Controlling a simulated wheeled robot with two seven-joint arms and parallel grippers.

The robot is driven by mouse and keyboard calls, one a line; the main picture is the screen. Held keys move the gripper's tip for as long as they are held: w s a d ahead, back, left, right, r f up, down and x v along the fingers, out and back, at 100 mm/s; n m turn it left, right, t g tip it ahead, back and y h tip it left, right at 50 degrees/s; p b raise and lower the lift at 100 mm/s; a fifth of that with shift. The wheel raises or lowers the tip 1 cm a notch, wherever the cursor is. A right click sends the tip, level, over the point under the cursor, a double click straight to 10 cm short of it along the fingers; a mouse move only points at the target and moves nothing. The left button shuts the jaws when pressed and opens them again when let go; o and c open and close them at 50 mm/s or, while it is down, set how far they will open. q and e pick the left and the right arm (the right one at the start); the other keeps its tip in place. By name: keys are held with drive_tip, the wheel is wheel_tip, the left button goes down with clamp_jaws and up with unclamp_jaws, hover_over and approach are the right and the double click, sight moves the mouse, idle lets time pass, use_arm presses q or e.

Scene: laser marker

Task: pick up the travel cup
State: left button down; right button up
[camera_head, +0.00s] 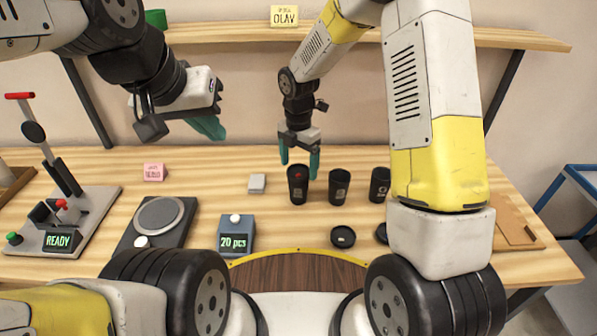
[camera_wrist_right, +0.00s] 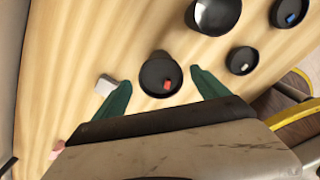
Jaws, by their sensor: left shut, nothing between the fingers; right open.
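Three black cups stand upright in a row on the wooden table: a left cup (camera_head: 298,187) with a red spot near its top, a middle cup (camera_head: 340,188) and a right cup (camera_head: 380,186), partly beside my arm. My right gripper (camera_head: 299,170) is open and points down at the left cup. In the right wrist view, that cup's dark round top (camera_wrist_right: 157,72) with a red piece lies between the spread green fingers (camera_wrist_right: 160,77), with gaps on both sides. I cannot tell finger height exactly. My left gripper (camera_head: 208,126) is shut and empty, raised at the left.
Dark lids (camera_head: 343,237) lie in front of the cups. A small grey block (camera_head: 257,183) lies left of them. A round-plate device (camera_head: 160,216), a "20 pcs" counter (camera_head: 236,234) and a lever press (camera_head: 62,213) stand further left. A shelf (camera_head: 400,38) runs behind.

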sight(298, 188)
wheel_tip(298, 188, down, 6)
drive_tip(key=shift+s, duration=0.1)
drive_tip(key=c, duration=0.8)
